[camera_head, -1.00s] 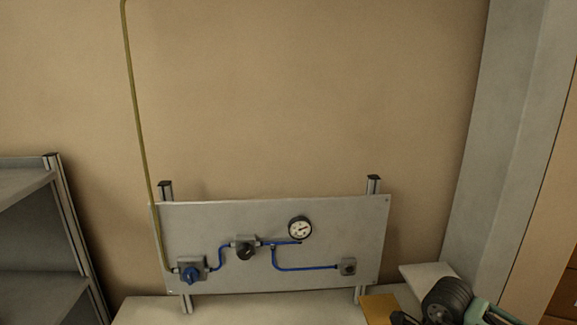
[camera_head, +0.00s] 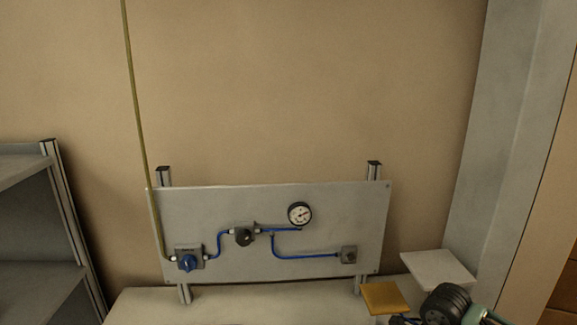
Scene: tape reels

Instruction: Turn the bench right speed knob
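A grey panel (camera_head: 330,205) stands upright against the wall. A blue knob (camera_head: 188,263) sits on a grey box at its lower left. No readable label shows which is the right speed knob. My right arm shows as a dark ribbed part at the lower right, apart from the panel in the picture. A dark piece at its lower left, cut by the frame edge, may be its gripper; its fingers are unclear. My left gripper is out of view.
A round dial gauge (camera_head: 300,214) and blue tubing (camera_head: 290,257) are on the panel. A pale bench top (camera_head: 240,303) lies below. A grey shelf (camera_head: 45,230) stands left.

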